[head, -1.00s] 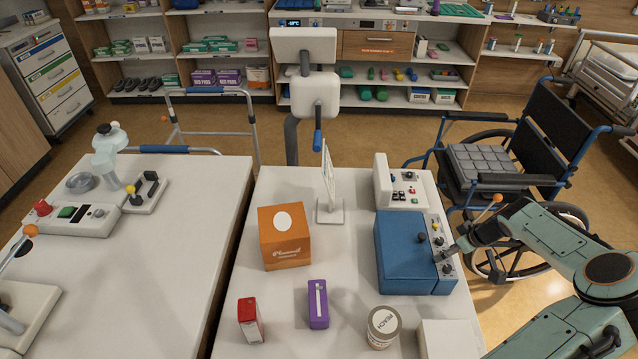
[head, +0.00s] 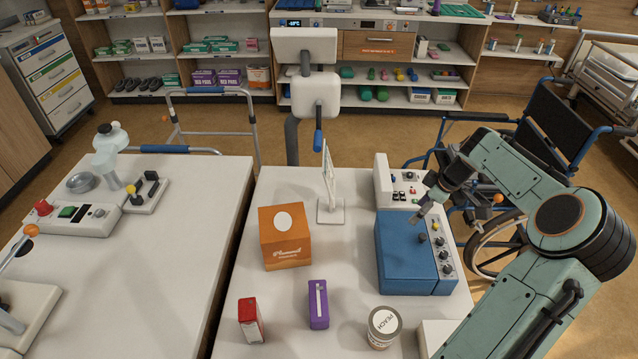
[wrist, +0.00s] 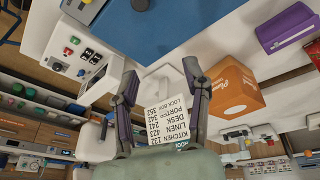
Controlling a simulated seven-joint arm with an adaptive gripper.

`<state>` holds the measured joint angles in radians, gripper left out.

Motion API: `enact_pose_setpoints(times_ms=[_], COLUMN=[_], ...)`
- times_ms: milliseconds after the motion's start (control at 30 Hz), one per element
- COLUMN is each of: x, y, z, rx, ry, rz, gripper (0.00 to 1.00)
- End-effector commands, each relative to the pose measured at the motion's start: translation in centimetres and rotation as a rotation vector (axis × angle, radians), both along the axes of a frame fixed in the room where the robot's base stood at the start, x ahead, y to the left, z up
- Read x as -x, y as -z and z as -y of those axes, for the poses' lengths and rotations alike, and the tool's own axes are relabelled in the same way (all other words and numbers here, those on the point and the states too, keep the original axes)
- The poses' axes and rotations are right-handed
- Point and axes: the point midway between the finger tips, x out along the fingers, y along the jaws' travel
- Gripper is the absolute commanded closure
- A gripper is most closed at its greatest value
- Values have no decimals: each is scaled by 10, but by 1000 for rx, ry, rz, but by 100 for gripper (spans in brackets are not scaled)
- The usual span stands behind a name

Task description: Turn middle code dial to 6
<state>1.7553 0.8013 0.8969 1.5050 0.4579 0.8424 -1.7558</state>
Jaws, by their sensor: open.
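Part of the blue box (wrist: 145,25) shows at the top there; the dials do not show clearly.
A white control unit (head: 397,181) stands close behind the box. A standing white card (head: 328,185) is left of it; the wrist view shows its printed list (wrist: 165,118). An orange box (head: 285,245), purple box (head: 318,311) and peach tin (head: 383,325) stand left and front.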

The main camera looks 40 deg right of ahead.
Motion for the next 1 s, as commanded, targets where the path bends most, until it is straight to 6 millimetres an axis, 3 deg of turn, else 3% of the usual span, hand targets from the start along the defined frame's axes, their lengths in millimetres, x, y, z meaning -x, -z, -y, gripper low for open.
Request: enact_pose_setpoints(times_ms=[500, 800, 1000], x=[-88, -122, -133], y=[-42, -64, -75], z=[-71, -125, -152], rx=[152, 237, 274], ry=[-301, -463, -533], rz=[-100, -144, -160], gripper=[53, 53, 53])
